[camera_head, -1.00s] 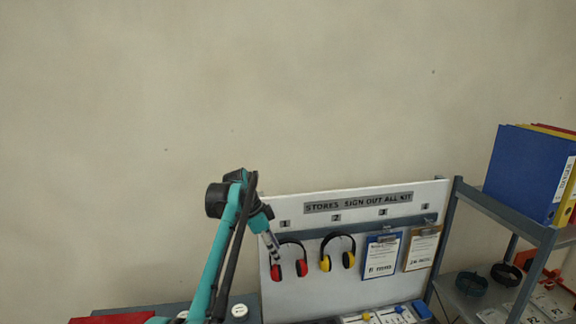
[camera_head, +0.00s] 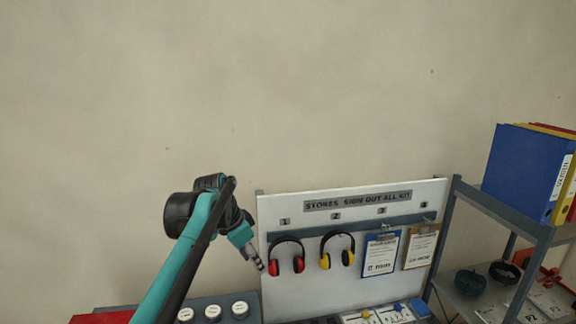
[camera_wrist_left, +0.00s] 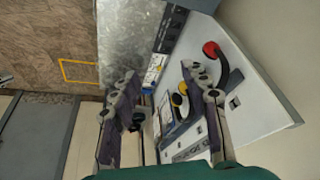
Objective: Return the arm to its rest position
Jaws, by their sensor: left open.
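My left arm comes in from the left in the head view. Its gripper (camera_head: 258,262) hangs just left of the red earmuffs (camera_head: 287,257) on the white board, and I see nothing held. In the left wrist view the two fingers of the left gripper (camera_wrist_left: 165,112) stand apart with an empty gap. Behind them the board (camera_wrist_left: 258,115) shows, with the red earmuffs (camera_wrist_left: 214,52) near the right finger. My right gripper is in neither view.
Yellow earmuffs (camera_head: 337,251) and two clipboards (camera_head: 381,254) hang on the board. White-lidded jars (camera_head: 212,312) stand on the bench below the arm. A shelf (camera_head: 500,212) with blue and yellow binders (camera_head: 528,172) is at right. The wall above is clear.

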